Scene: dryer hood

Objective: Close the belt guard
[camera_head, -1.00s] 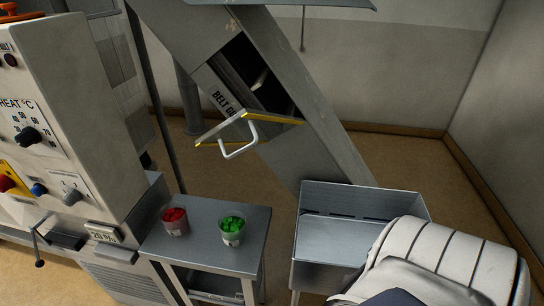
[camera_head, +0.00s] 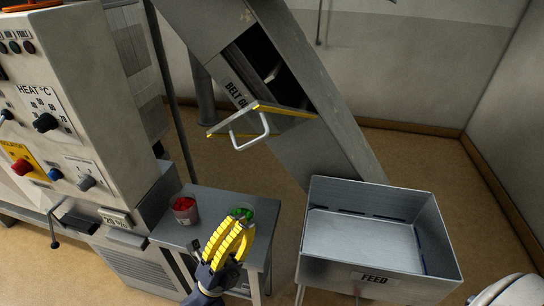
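The belt guard (camera_head: 228,123) is a grey, yellow-edged panel with a white bar handle (camera_head: 250,141). It stands open, jutting out from the sloping grey conveyor housing (camera_head: 322,110). Behind it the dark opening (camera_head: 273,62) is uncovered, and the "BELT GU..." label (camera_head: 235,87) beside it is partly hidden by the panel. My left gripper (camera_head: 240,227), with yellow ribbed fingers, is at the lower middle, below the handle and apart from it. It overlaps the small table in the picture; its finger gap is not clear. My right gripper is not in view.
A small grey table (camera_head: 172,232) carries a cup of red pieces (camera_head: 184,210) and a cup of green pieces (camera_head: 240,213), partly hidden by my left gripper. An open metal feed bin (camera_head: 374,277) stands right. A control cabinet (camera_head: 62,105) stands left.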

